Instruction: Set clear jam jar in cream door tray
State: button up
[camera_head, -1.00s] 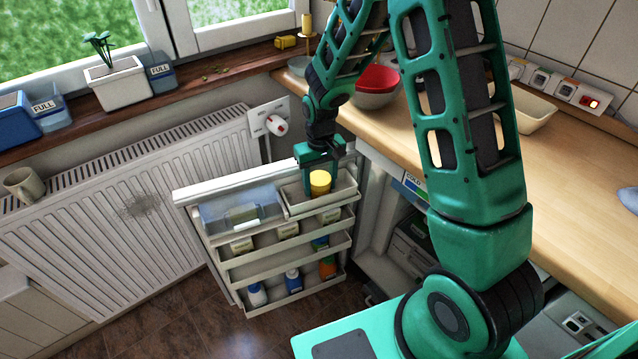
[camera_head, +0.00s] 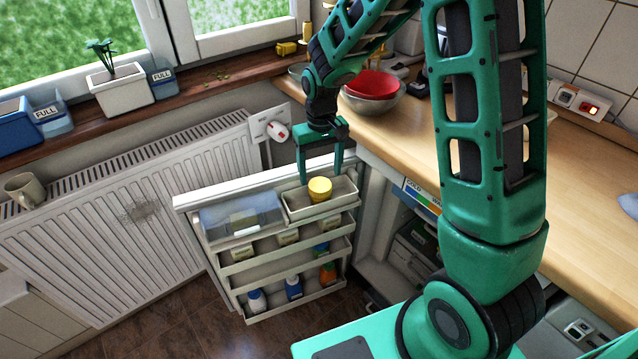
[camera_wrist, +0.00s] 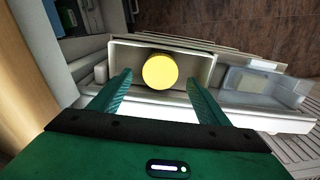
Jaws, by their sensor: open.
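The jam jar (camera_head: 319,189) has a yellow lid; its clear body is mostly hidden. It stands in the cream door tray (camera_head: 338,207) at the top right of the open fridge door. In the wrist view, the jar's round lid (camera_wrist: 160,71) shows from above inside the tray (camera_wrist: 203,66), near its middle. My gripper (camera_head: 321,180) is open and empty, above the tray and behind the jar in the head view. In the wrist view its two fingers (camera_wrist: 158,84) are spread wide on either side, near the tray's edge, apart from the lid.
A translucent bin (camera_head: 243,214) sits left of the tray on the door. Lower door shelves hold several jars and bottles (camera_head: 293,286). The wooden counter (camera_head: 575,165) with a red bowl (camera_head: 371,84) lies right of the door, and a radiator (camera_head: 130,215) stands left.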

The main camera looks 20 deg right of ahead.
jog(key=shift+r, duration=2.25)
jog(key=s+d+r+m, duration=0.3)
jog(key=s+d+r, duration=0.5)
jog(key=s+d, duration=0.4)
jog(key=s+d+r+m, duration=0.1)
jog(key=s+d+m, duration=0.1)
jog(key=s, duration=0.7)
jog(key=s+d+r+m, duration=0.1)
jog(key=s+d+m, duration=0.1)
jog(key=s, duration=0.8)
jog(key=shift+s+d+r, duration=0.25)
jog(key=shift+s+d, duration=0.05)
jog(key=shift+d, duration=0.35)
jog(key=shift+w, duration=0.15)
